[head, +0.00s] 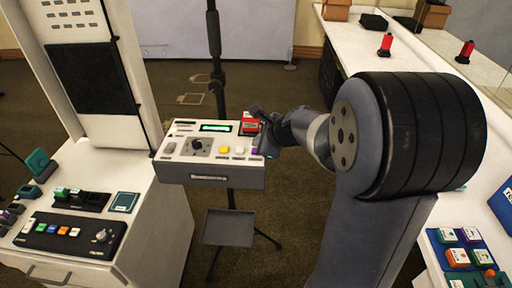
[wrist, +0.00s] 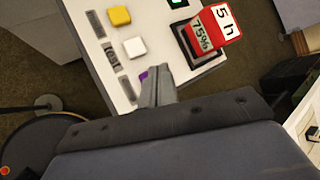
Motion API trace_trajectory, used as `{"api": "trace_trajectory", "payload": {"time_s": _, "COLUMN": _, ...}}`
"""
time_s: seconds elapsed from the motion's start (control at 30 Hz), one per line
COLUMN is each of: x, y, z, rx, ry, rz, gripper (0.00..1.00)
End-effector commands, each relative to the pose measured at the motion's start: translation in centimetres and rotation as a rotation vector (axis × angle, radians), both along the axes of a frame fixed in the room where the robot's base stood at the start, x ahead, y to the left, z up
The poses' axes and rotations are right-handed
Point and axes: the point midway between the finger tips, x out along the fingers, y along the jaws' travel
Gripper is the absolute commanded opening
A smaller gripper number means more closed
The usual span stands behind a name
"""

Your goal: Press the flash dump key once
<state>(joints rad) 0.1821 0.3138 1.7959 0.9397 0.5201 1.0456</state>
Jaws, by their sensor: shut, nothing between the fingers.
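The control box (head: 210,175) is a white-topped console with a dark front, a green-lit display and a round dark dial. On its right part are a yellow key (head: 223,150), a white key (head: 239,150) and a purple key (head: 254,150). My gripper (head: 264,144) is at the box's right end.
A red block (head: 249,126) marked "5 h" and "75%" in the wrist view (wrist: 215,32) sits on the box's back right corner, close to my gripper. A black stand pole (head: 214,50) rises behind. A white cabinet with another panel (head: 70,236) is left; a counter (head: 380,55) is right.

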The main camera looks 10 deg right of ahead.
Motion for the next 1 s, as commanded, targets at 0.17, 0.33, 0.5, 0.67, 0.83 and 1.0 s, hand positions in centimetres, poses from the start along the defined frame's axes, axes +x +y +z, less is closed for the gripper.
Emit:
{"api": "trace_trajectory", "payload": {"time_s": 0.17, "x": 0.0, "y": 0.0, "z": 0.0, "rx": 0.0, "ry": 0.0, "rz": 0.0, "gripper": 0.0}}
{"api": "trace_trajectory", "payload": {"time_s": 0.33, "x": 0.0, "y": 0.0, "z": 0.3, "rx": 0.0, "ry": -0.001, "rz": -0.001, "gripper": 0.0}}
{"api": "trace_trajectory", "payload": {"time_s": 0.5, "x": 0.0, "y": 0.0, "z": 1.9, "rx": -0.001, "ry": -0.001, "rz": 0.0, "gripper": 0.0}}
{"api": "trace_trajectory", "payload": {"time_s": 0.67, "x": 0.0, "y": 0.0, "z": 3.5, "rx": -0.001, "ry": -0.001, "rz": 0.0, "gripper": 0.0}}
{"api": "trace_trajectory", "payload": {"time_s": 0.83, "x": 0.0, "y": 0.0, "z": 5.0, "rx": 0.0, "ry": -0.001, "rz": -0.001, "gripper": 0.0}}
{"api": "trace_trajectory", "payload": {"time_s": 1.0, "x": 0.0, "y": 0.0, "z": 5.0, "rx": 0.0, "ry": -0.001, "rz": -0.001, "gripper": 0.0}}
